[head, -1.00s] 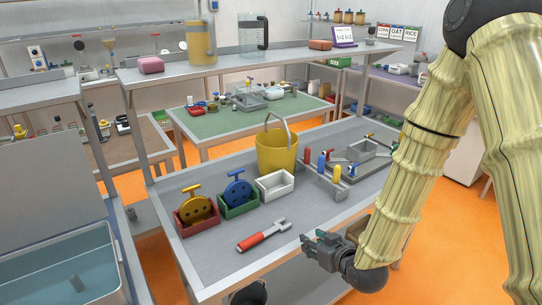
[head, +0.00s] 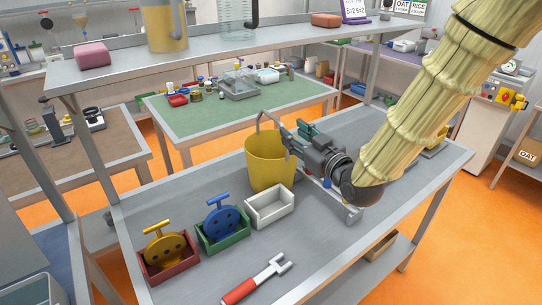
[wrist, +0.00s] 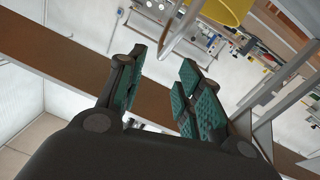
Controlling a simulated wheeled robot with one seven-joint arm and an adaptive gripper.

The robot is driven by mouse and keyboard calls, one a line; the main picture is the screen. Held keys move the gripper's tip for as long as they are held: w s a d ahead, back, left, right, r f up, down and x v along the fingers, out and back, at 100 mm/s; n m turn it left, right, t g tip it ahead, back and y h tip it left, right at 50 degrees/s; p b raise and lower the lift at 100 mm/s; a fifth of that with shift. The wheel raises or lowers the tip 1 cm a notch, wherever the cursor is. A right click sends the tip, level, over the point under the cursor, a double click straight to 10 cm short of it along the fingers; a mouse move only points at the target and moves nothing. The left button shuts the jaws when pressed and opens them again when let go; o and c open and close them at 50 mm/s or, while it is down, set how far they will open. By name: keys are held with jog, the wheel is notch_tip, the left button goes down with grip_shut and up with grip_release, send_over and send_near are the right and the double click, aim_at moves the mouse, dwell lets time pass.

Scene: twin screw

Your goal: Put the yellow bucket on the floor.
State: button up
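The yellow bucket (head: 268,165) stands upright on the grey bench, behind the white box, with its grey handle (head: 262,121) raised. My gripper (head: 291,139) is at the bucket's right side, close to its rim and handle. In the wrist view the two green-padded fingers (wrist: 163,72) are spread apart. A grey bar, apparently the handle (wrist: 178,32), passes by the fingertips; I cannot tell whether it touches a pad. Part of the yellow bucket (wrist: 228,10) shows at the top edge there. The orange floor (head: 455,215) shows right of the bench.
On the bench (head: 190,272) are a white box (head: 269,207), a green box (head: 223,238) and a red box (head: 168,262) with valve wheels, and a red-handled wrench (head: 254,281). A raised shelf (head: 210,58) runs behind the bucket. A green-topped table (head: 200,122) stands beyond.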

aim_at(282, 124)
jog(key=x, duration=0.2)
jog(key=p+x, duration=0.1)
jog(key=x, duration=0.1)
jog(key=p+x, duration=0.1)
jog(key=x, duration=0.1)
jog(key=shift+s+a+r, duration=0.1)
jog(key=shift+a+r, duration=0.15)
jog(key=p+x, duration=0.1)
jog(key=x, duration=0.2)
jog(key=shift+w+d+f+p, duration=0.2)
jog(key=shift+w+f+p, duration=0.05)
jog(key=shift+p, duration=0.1)
jog(key=shift+w+a, duration=0.3)
jog(key=shift+w, duration=0.05)
jog(key=shift+f, duration=0.1)
jog(key=shift+c, duration=0.2)
grip_shut()
